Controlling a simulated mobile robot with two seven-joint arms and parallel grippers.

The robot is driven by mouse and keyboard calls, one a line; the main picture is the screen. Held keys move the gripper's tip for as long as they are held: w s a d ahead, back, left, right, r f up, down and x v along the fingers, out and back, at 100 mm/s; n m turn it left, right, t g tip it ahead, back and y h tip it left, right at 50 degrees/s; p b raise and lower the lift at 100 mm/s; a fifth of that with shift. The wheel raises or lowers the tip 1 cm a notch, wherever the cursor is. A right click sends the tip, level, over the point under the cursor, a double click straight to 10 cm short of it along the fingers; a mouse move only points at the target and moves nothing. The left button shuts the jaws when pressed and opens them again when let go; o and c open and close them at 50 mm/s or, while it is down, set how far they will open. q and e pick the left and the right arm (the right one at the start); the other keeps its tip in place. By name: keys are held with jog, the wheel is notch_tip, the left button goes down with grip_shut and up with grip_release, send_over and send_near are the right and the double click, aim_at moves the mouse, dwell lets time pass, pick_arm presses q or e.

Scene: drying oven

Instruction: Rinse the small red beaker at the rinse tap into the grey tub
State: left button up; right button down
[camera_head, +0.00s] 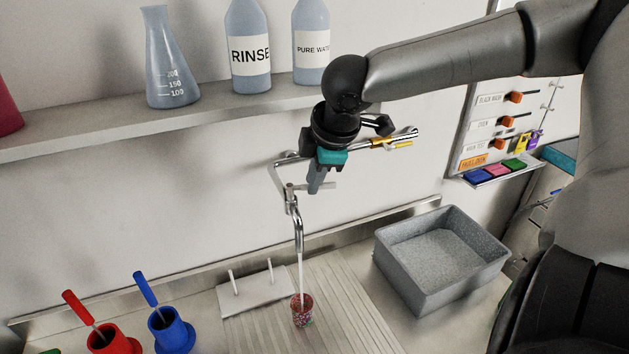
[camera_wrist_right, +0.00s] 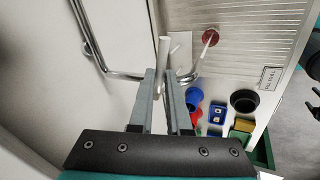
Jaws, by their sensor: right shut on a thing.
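The small red beaker (camera_head: 302,312) stands on the grooved drainboard, directly under the tap's spout. It looks speckled, and it also shows in the right wrist view (camera_wrist_right: 210,36). A thin stream of water (camera_head: 301,275) runs from the rinse tap (camera_head: 298,230) down into it. My right gripper (camera_head: 316,188) is up at the tap, above the spout. It is shut on the tap's pale lever (camera_wrist_right: 163,52), which shows between the fingers in the wrist view. The grey tub (camera_head: 398,278) stands to the right of the drainboard; no liquid is discernible in it. My left gripper is out of view.
A white pegged rack (camera_head: 250,293) stands just left of the beaker. Red (camera_head: 104,340) and blue (camera_head: 171,332) holders with handled tools are farther left. A shelf (camera_head: 110,130) with bottles and a flask runs above. Bare drainboard (camera_head: 345,300) lies between beaker and tub.

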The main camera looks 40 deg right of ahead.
jog(key=shift+s, duration=0.1)
dwell(0.3)
jog(key=shift+s+a+m+h+b, duration=0.1)
jog(key=shift+a+m+h+b, duration=0.1)
jog(key=shift+m+h+b, duration=0.3)
jog(key=shift+s+a+m+h+b, duration=0.1)
jog(key=shift+a+m+b, duration=0.1)
jog(key=shift+m, duration=0.5)
